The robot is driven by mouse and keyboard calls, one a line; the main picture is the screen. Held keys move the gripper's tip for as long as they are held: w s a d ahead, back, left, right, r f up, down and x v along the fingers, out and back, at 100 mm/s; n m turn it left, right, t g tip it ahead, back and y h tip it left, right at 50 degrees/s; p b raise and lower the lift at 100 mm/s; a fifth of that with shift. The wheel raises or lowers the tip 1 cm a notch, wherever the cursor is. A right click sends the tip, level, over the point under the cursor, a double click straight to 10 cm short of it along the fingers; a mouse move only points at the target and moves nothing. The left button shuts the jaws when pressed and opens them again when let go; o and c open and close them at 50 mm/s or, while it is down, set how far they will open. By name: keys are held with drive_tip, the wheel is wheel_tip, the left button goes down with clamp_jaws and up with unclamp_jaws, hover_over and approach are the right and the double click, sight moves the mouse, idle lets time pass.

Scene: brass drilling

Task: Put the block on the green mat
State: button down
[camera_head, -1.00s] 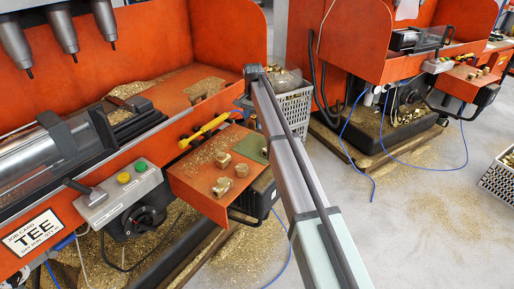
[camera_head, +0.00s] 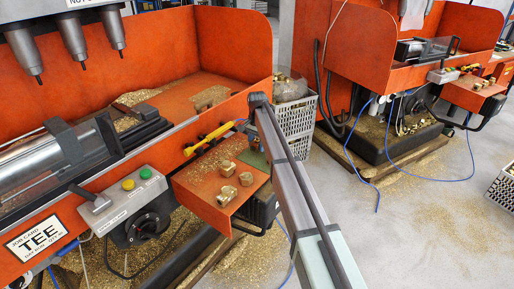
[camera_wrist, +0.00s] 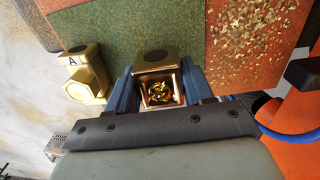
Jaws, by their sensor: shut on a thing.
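The block is between the two blue-grey fingers. The green mat (camera_wrist: 125,30) shows behind it in the wrist view. I cannot tell whether the block touches the mat.
A brass piece marked "A" (camera_wrist: 84,76) is left of the gripper. Several brass fittings (camera_head: 245,178) are on the orange shelf (camera_head: 205,200). Brass chips (camera_wrist: 255,30) cover the shelf right of the mat. A yellow tool (camera_head: 207,138) lies along the machine's edge.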

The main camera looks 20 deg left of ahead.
sight(257, 141)
drive_tip(key=shift+f, duration=0.95)
drive_tip(key=shift+c, duration=2.2)
unclamp_jaws()
drive_tip(key=shift+f, duration=0.15)
wheel_tip(257, 141, up, 12)
drive_tip(key=shift+r, duration=0.15)
